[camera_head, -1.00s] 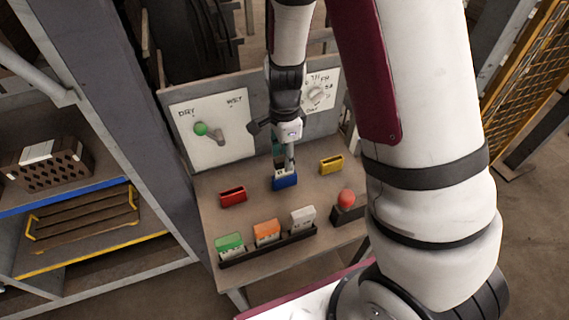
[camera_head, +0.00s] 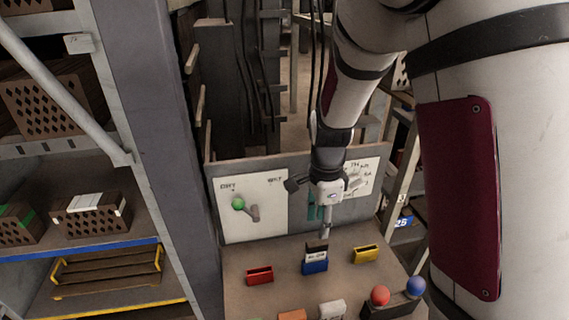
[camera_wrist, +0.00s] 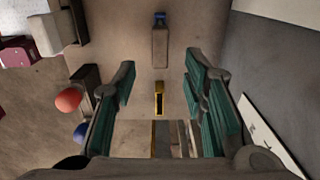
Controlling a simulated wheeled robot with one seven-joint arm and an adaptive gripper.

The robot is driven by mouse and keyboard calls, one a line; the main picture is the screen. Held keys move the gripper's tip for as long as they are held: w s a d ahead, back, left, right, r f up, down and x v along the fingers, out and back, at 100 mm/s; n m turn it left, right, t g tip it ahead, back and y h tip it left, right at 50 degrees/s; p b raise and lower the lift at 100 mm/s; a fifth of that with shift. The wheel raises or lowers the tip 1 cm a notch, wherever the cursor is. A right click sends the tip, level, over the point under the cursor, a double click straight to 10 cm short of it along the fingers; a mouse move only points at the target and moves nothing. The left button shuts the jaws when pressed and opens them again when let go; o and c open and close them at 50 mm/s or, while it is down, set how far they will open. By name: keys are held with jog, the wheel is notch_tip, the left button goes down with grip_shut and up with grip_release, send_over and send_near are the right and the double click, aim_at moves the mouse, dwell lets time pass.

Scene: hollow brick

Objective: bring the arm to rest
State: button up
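My gripper (camera_head: 320,212) is above the sloped console (camera_head: 290,265), in front of its back panel. In the wrist view its two teal-padded fingers (camera_wrist: 160,82) are wide apart with nothing between them. A blue holder (camera_head: 315,267) stands on the console below, with a dark card bearing a white label (camera_head: 316,253) upright in it. The gripper is clear of both. The blue holder also shows at the top of the wrist view (camera_wrist: 159,18).
A red holder (camera_head: 260,275) and a yellow holder (camera_head: 367,254) flank the blue one. Red (camera_head: 380,295) and blue (camera_head: 415,286) knobs sit at the right. A DRY/WET lever panel (camera_head: 250,208) stands behind. A shelf with bricks (camera_head: 92,215) is at the left.

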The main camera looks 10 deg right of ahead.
jog(key=s+r+n+t, duration=0.5)
jog(key=s+r+n, duration=1.3)
jog(key=r, duration=0.3)
jog(key=shift+s, duration=0.6)
